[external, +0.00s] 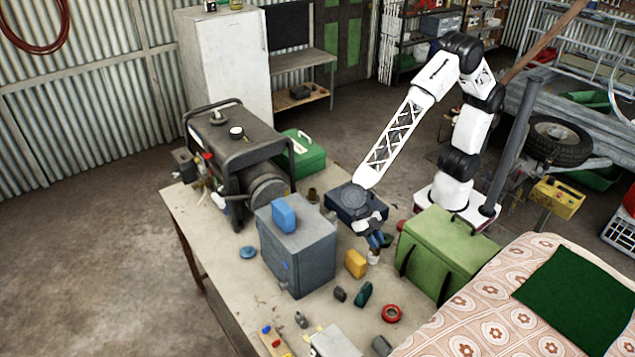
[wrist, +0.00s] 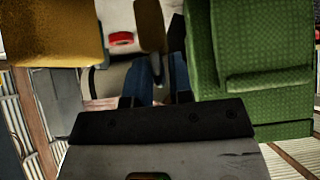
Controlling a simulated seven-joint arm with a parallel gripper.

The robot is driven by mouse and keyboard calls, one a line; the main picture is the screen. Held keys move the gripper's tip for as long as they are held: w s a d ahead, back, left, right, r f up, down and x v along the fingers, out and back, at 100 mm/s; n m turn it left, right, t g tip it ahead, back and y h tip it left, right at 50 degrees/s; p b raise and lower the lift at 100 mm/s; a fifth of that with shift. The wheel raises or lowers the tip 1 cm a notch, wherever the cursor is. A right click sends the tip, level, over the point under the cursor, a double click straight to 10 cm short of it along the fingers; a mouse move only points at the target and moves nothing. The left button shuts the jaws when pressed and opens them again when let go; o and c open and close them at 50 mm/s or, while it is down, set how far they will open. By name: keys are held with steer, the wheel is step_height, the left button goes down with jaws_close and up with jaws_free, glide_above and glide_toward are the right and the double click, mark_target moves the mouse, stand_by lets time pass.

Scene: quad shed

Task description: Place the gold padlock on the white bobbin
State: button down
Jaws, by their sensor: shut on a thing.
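My gripper (external: 377,240) points down over the workbench, between the grey cabinet and the green box. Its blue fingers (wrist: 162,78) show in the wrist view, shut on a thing. A dark gold piece (wrist: 150,25) shows just beyond the fingertips there and looks like the gold padlock; its shackle cannot be made out. In the external view the padlock is not clearly visible. A small white piece (external: 373,258), apparently the white bobbin, shows right under the fingertips. I cannot tell whether the held thing touches it.
A yellow block (external: 355,263) stands close left of the gripper. The grey cabinet (external: 298,250) is further left and the green box (external: 445,255) close right. A red ring (external: 391,313) and small dark items lie nearer the front of the workbench (external: 225,270).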

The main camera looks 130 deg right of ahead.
steer(key=shift+f, duration=0.6)
steer(key=shift+f, duration=0.1)
steer(key=c, duration=1)
jaws_free()
steer(key=v, duration=1.2)
